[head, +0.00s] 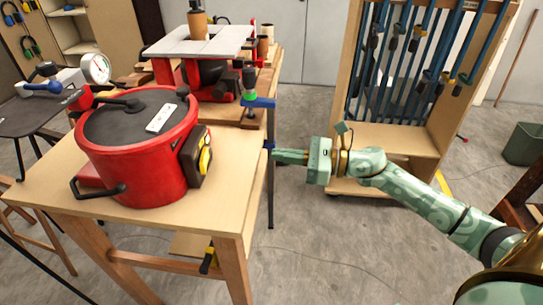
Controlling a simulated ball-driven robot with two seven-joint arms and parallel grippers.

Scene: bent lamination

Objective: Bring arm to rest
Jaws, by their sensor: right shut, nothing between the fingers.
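My right arm comes in from the lower right in the head view, patterned in pale green. My right gripper (290,156) is shut and empty. It points left, just off the right edge of the wooden workbench (235,185). In the picture its fingertips lie close to a clamp's dark bar at that edge; I cannot tell whether they touch. My left gripper is not in view.
A red pot (142,155) with a dark lid stands on the workbench. A red machine with a grey table (200,42) stands behind it. A wooden rack (390,140) of blue bar clamps stands at the back right. A green bin (524,144) sits far right. Grey floor is open between.

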